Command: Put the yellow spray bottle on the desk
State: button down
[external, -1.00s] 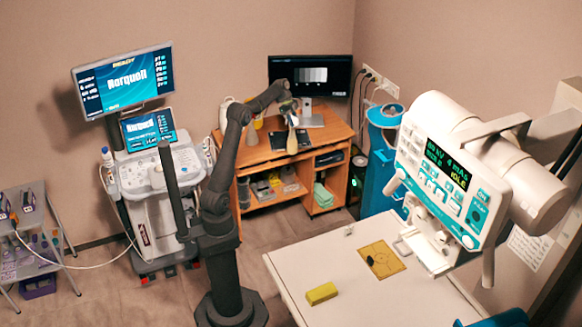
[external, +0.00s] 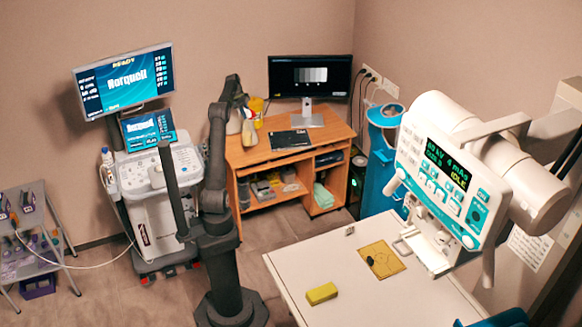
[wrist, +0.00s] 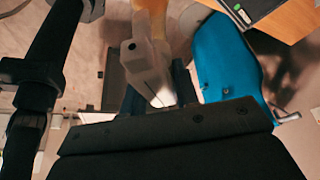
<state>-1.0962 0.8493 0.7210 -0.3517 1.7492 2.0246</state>
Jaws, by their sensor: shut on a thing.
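My gripper (external: 248,112) is over the left part of the wooden desk (external: 310,140), close to the bottles at its back left. A pale, bottle-like shape (external: 249,132) hangs below it, and a bright yellow part (external: 257,104) shows beside it. These are small and overlap, so I cannot separate them clearly.
A black tablet (external: 290,139) lies on the desk, in front of a monitor (external: 309,76). A blue cart (external: 380,165) stands right of the desk. The ultrasound machine (external: 155,180) stands left. A yellow block (external: 322,293) lies on the white table (external: 350,270). The desk's front right is clear.

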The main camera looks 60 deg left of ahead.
jog(key=s+a+f, duration=0.6)
jog(key=a+f, duration=0.3)
jog(key=f, duration=0.1)
jog(key=shift+a+f, duration=0.25)
jog(key=shift+f, duration=0.2)
jog(key=c, duration=1.1)
grip_release()
jog(key=shift+f, duration=0.1)
jog(key=v, duration=0.7)
jog(key=shift+r, duration=0.35)
jog(key=shift+s, duration=0.1)
